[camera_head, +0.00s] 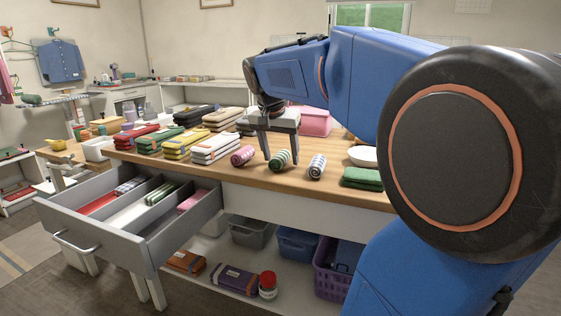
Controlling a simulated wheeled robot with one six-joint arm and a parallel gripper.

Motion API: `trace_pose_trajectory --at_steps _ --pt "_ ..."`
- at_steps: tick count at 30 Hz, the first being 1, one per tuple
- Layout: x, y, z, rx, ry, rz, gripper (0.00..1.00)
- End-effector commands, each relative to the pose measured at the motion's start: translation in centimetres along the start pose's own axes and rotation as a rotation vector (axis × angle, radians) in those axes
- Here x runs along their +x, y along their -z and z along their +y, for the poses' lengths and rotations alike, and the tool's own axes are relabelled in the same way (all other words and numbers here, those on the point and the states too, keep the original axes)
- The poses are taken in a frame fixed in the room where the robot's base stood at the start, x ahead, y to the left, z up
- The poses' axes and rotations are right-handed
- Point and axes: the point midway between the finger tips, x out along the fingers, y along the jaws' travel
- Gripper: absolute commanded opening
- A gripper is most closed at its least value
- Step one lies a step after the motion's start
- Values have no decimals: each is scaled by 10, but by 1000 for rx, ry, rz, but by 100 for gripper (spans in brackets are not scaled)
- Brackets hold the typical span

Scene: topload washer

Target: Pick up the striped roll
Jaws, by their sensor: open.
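A green-and-white striped roll (279,160) lies on the wooden tabletop (228,177). A grey-and-white striped roll (317,166) lies to its right, and a pink roll (243,155) with faint bands lies to its left. My gripper (281,150) points down over the green-and-white roll, one finger on each side of it. The jaws are open, and I cannot tell whether either finger touches the roll. The far side of this roll is hidden.
Folded cloth stacks (214,148) stand left of the rolls. A green folded cloth (362,179) and a white bowl (363,156) are at right. An open drawer (98,253) with divided compartments juts out at front left. A pink bin (312,121) stands behind.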

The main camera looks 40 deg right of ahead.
Motion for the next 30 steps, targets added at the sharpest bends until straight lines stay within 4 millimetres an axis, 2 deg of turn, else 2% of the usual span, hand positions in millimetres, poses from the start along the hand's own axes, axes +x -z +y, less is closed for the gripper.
trace_pose_trajectory --at_steps 5,9,11,23,30 --pt "0 0 0 0 0 0 60" --pt "0 0 0 0 0 0 29" --pt "0 0 0 0 0 0 17" --pt "-2 1 0 0 1 1 16" --pt "-21 9 0 1 1 2 16"
